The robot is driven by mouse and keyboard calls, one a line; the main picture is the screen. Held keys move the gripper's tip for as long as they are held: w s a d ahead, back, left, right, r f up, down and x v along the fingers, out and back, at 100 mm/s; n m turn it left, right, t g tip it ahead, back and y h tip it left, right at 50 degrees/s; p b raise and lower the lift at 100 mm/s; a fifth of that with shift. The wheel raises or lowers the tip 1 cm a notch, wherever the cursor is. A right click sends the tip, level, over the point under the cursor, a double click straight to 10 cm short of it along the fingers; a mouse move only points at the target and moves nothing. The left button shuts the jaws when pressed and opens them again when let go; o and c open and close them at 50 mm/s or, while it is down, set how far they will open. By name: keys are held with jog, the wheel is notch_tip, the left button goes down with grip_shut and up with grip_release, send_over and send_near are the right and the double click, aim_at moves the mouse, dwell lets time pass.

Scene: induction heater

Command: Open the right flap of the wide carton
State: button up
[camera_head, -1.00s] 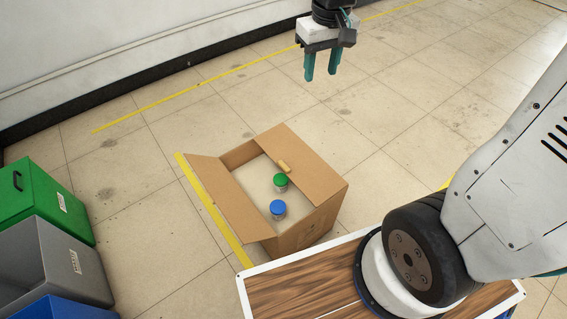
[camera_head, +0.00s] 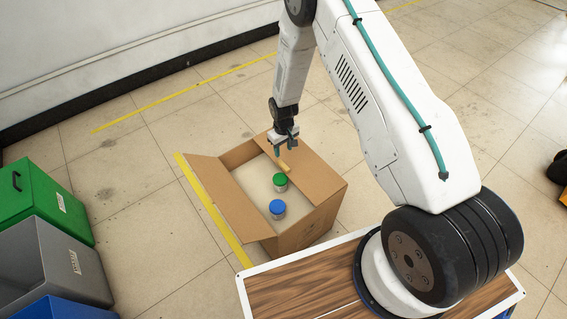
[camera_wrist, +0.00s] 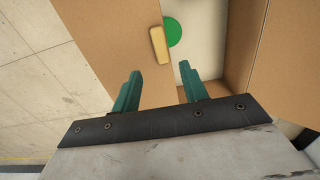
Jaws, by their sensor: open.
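The wide carton (camera_head: 318,219) stands on the floor. Its left flap (camera_head: 234,207) is folded outward to the left. Its right flap (camera_head: 312,175) lies over the right part of the opening, with a tan handle (camera_head: 288,163) near its inner edge. My gripper (camera_head: 283,152) is over the far part of the right flap, close to the handle. In the wrist view my gripper (camera_wrist: 158,92) is open and empty. The handle (camera_wrist: 159,45) lies ahead of the fingers, apart from them. Whether a finger touches the flap I cannot tell.
Green (camera_head: 48,203), grey (camera_head: 62,262) and blue (camera_head: 70,308) bins stand at the left. The floor behind the carton is clear.

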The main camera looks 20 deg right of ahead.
aim_at(283, 165)
notch_tip(283, 165, down, 9)
jog(key=shift+s+f, duration=0.15)
grip_shut()
dwell(0.4)
